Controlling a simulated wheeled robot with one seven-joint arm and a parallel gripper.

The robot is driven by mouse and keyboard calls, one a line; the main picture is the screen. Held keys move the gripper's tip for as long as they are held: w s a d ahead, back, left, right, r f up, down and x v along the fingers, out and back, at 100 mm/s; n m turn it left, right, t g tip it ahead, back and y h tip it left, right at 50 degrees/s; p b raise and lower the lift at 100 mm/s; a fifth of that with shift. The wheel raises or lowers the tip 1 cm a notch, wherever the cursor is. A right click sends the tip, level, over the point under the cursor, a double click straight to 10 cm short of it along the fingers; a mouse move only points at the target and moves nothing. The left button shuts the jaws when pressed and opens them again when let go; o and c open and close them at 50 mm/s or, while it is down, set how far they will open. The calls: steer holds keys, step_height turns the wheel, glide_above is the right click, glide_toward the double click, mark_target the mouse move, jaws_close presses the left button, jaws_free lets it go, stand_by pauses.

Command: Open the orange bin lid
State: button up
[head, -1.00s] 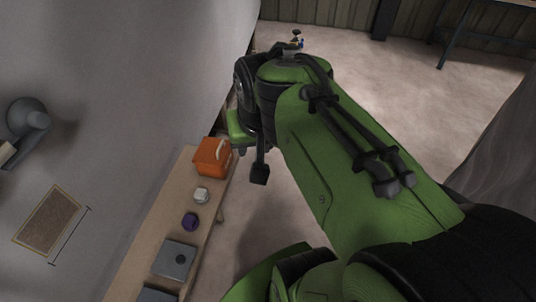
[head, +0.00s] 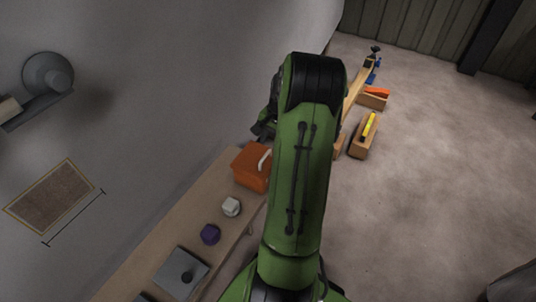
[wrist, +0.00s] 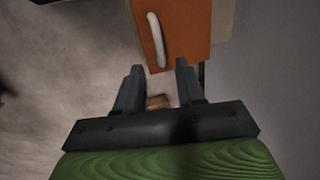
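The orange bin (head: 250,170) stands at the far end of a narrow wooden bench, against the grey wall. A white curved handle (head: 265,159) is on its right side, and its lid looks shut. In the wrist view the orange bin (wrist: 183,28) fills the top middle, with the white handle (wrist: 156,40) running up its face. My gripper (wrist: 159,66) is open and empty. Its fingertips lie just below the bin's lower edge in that view, apart from the handle. In the head view my arm hides most of the gripper.
Beyond my arm stand wooden trays, one holding a yellow item (head: 369,125). Open floor (head: 430,190) lies to the right.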

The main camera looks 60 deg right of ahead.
mark_target(267, 154)
steer(key=f, duration=0.2)
steer(key=w+f+b, duration=0.1)
steer(key=f, duration=0.2)
steer(key=shift+f, duration=0.1)
steer(key=shift+c, duration=0.3)
jaws_close()
steer(key=shift+w, duration=0.15)
stand_by(0.8)
